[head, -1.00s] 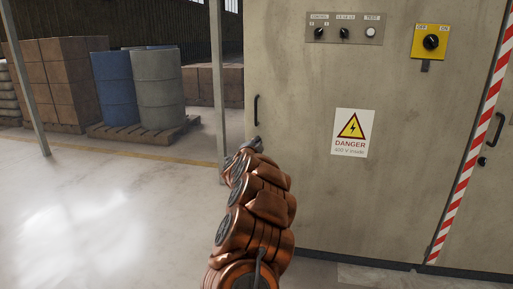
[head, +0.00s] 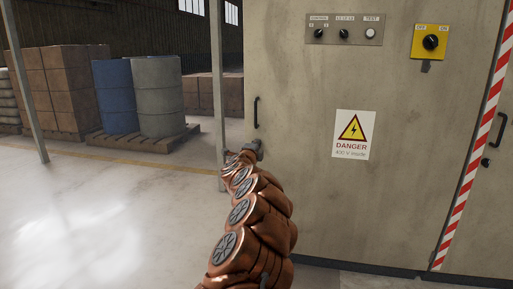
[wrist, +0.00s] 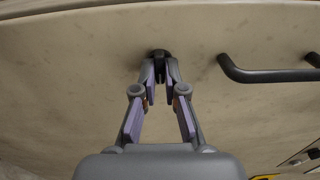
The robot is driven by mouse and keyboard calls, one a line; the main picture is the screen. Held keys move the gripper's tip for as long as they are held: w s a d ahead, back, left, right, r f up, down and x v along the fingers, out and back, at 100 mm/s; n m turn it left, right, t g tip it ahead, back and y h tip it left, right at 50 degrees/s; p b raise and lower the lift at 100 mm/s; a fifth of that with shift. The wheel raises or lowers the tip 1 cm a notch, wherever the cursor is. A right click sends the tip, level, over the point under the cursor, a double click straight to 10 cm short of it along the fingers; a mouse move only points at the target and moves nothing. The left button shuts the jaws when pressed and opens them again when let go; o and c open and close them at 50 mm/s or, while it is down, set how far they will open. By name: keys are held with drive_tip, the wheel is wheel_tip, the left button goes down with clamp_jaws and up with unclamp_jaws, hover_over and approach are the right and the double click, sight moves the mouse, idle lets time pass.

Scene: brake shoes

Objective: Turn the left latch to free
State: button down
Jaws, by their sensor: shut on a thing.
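The left latch is a small dark knob (wrist: 159,53) on the cabinet's beige door, seen at the top centre of the wrist view. My gripper (wrist: 160,76) has its two fingers drawn together at the latch and is shut on it. In the head view my gripper (head: 253,148) is against the door near its left edge, just below a black handle (head: 256,112). The latch is hidden behind my gripper there, and its turn angle is hard to tell in the wrist view.
The black handle (wrist: 265,74) is close to the right of my fingers in the wrist view. A danger sign (head: 353,134), a control panel (head: 344,29) and a yellow switch (head: 430,42) are on the cabinet. Drums (head: 158,96) stand at the back left. The floor at left is clear.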

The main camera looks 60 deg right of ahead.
drive_tip(key=c, duration=1.2)
unclamp_jaws()
drive_tip(key=shift+c, duration=0.2)
drive_tip(key=shift+a, duration=0.1)
drive_tip(key=v, duration=1.2)
